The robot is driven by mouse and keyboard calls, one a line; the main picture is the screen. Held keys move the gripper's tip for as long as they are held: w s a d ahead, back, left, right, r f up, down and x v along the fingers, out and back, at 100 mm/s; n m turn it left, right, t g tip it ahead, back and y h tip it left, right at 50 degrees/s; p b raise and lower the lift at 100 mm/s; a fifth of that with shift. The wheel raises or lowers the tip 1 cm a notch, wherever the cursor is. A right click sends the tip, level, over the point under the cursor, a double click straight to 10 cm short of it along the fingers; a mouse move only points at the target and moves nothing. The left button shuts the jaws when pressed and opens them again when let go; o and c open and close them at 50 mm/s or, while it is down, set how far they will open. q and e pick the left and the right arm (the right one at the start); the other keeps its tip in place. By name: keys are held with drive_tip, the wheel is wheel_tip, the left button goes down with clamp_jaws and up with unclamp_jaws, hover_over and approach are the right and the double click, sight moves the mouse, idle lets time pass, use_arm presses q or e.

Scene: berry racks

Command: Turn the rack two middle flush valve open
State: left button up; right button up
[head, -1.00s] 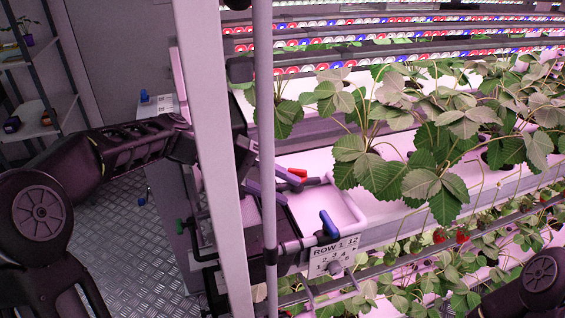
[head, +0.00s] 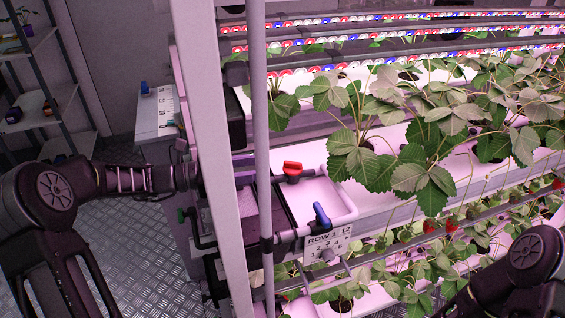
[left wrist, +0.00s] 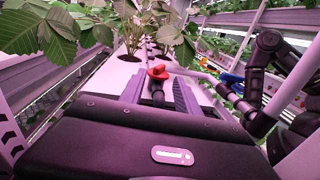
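A red-handled valve (head: 292,168) sits on a pipe at the near end of a white tray, and it also shows in the left wrist view (left wrist: 159,72). A blue-handled valve (head: 321,215) sits lower and nearer, above a sign (head: 325,241) reading "ROW" with numbers. I cannot tell from the frames which rack number each valve belongs to. My left gripper (left wrist: 160,92) is open, its two fingers on either side of the red valve's pipe, with the handle just beyond the tips. Contact cannot be made out. In the head view the post partly hides this gripper. My right gripper is out of view.
A white upright post (head: 205,150) and a thinner grey pole (head: 260,130) stand in front of my left forearm. Strawberry plants (head: 400,150) fill the racks to the right. A white cabinet (head: 157,110) stands behind left. The metal floor at left is open.

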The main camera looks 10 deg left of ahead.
sight(286, 164)
use_arm(q)
drive_tip(key=p+x, duration=0.1)
drive_tip(key=x, duration=0.5)
drive_tip(key=shift+w+d, duration=0.15)
drive_tip(key=shift+d, duration=0.2)
drive_tip(key=shift+c, duration=0.5)
clamp_jaws()
